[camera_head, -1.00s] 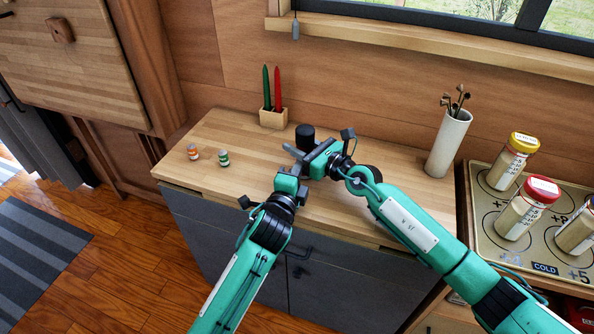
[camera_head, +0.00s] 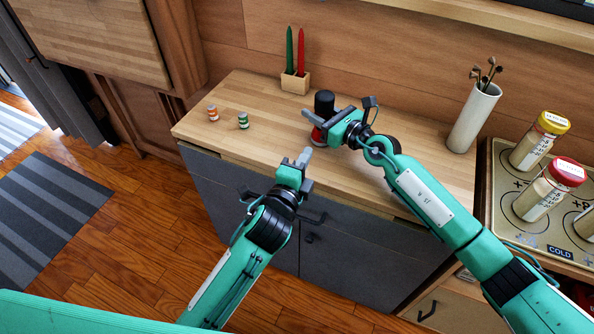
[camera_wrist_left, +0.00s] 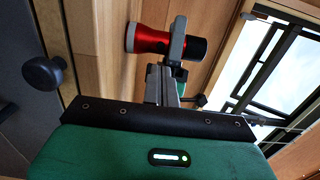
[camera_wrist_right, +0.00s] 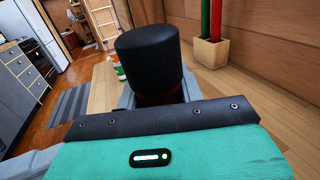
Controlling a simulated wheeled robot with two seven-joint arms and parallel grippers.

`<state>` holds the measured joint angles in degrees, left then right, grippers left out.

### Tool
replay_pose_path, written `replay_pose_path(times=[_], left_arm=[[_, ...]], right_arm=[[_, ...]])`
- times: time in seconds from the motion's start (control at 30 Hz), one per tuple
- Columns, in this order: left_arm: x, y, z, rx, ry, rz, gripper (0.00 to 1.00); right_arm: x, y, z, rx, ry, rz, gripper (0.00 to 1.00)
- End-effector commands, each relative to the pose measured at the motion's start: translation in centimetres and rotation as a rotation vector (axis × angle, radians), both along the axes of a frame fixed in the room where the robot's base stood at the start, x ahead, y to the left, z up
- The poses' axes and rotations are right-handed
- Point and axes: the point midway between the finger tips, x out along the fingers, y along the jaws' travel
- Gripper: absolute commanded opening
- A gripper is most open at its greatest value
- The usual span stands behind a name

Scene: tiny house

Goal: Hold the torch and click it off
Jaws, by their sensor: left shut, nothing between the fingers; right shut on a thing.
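The torch has a black end (camera_head: 324,103) and a red body (camera_head: 318,136). My right gripper (camera_head: 317,118) is shut around it and holds it upright over the wooden counter. In the left wrist view the red body (camera_wrist_left: 150,39) flares to a grey rim on the left, and a grey finger of my right gripper crosses it. In the right wrist view the black end (camera_wrist_right: 150,55) hides most of the fingers. My left gripper (camera_head: 304,158) is shut and empty, apart from the torch, near the counter's front edge. I cannot tell whether the torch is lit.
The counter (camera_head: 275,135) carries two small striped jars (camera_head: 243,120), a wooden holder (camera_head: 295,82) with a green and a red candle, and a white vase (camera_head: 474,117). Labelled jars (camera_head: 540,140) stand on a tray at the right. The counter's front middle is clear.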

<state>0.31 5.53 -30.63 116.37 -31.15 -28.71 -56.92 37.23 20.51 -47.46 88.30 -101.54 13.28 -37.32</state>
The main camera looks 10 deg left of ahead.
Motion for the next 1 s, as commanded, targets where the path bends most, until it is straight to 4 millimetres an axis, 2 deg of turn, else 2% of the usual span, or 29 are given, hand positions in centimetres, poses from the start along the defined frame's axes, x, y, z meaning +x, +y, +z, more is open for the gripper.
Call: replay_pose_path(times=[0.1, 0.3, 0.8, 0.83, 0.93, 1.0], left_arm=[[-2.2, 0.6, -0.1, 0.002, 0.002, 0.000, 0.00], [-4.1, 1.2, 0.0, 0.001, 0.000, 0.000, 0.00], [-4.6, 1.4, 0.0, 0.001, 0.000, 0.001, 0.00], [-4.6, 1.4, 0.0, 0.001, 0.000, 0.001, 0.00], [-4.6, 1.4, 0.0, 0.001, 0.000, 0.001, 0.00], [-4.6, 1.4, 0.0, 0.001, 0.000, 0.001, 0.00]], right_arm=[[0.1, -0.2, -0.2, -0.004, -0.001, -0.004, 0.12], [0.2, -0.3, -0.1, -0.005, -0.001, -0.006, 0.12], [0.3, -0.4, 0.0, -0.004, -0.003, -0.007, 0.12], [0.3, -0.4, 0.0, -0.004, -0.003, -0.007, 0.41], [0.3, -0.3, 0.0, -0.003, -0.003, -0.007, 0.61], [0.3, -0.3, 0.0, -0.002, -0.003, -0.007, 0.63]])
